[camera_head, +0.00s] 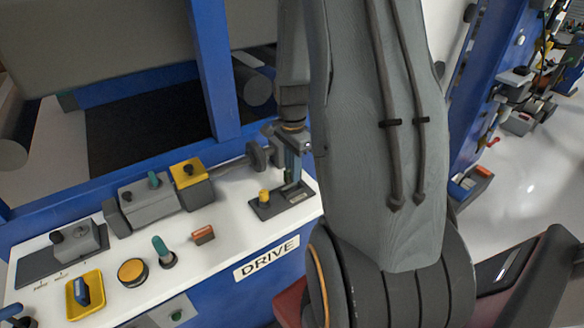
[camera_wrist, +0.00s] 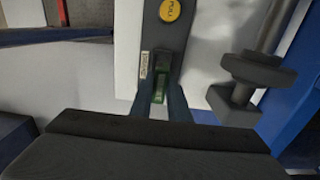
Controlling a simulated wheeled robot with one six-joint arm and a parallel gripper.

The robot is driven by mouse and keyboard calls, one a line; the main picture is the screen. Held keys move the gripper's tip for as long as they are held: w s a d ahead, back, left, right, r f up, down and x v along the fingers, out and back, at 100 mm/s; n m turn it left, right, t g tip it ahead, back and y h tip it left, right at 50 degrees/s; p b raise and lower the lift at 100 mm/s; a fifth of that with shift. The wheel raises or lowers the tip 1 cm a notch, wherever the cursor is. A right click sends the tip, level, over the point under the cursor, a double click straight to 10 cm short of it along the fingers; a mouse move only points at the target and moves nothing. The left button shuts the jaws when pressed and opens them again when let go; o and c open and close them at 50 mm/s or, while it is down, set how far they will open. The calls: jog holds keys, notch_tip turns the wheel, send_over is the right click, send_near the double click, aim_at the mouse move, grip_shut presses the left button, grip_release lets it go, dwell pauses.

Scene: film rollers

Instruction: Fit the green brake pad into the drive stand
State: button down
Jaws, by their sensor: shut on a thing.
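The drive stand is a blue frame with a white top (camera_head: 222,222) and a "DRIVE" label on its front edge. A dark fixture plate (camera_head: 270,213) with a yellow knob (camera_head: 264,195) lies at the right end of the top. In the wrist view the knob (camera_wrist: 170,10) reads "PULL". My gripper (camera_head: 291,176) points down over the right part of this plate. It is shut on the green brake pad (camera_wrist: 160,84), which shows between the fingertips (camera_wrist: 161,98). The fingers hide much of the pad. I cannot tell whether the pad touches the plate or sits in it.
A grey roller end with a round collar (camera_wrist: 262,70) stands close beside my gripper. Grey blocks (camera_head: 150,201), a yellow block (camera_head: 190,184), an orange button (camera_head: 132,272), a teal-handled switch (camera_head: 163,252) and a yellow tray (camera_head: 85,296) are to the left. A blue post rises behind.

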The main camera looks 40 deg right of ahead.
jog(key=shift+f+b, duration=1.35)
jog(key=shift+f, duration=0.9)
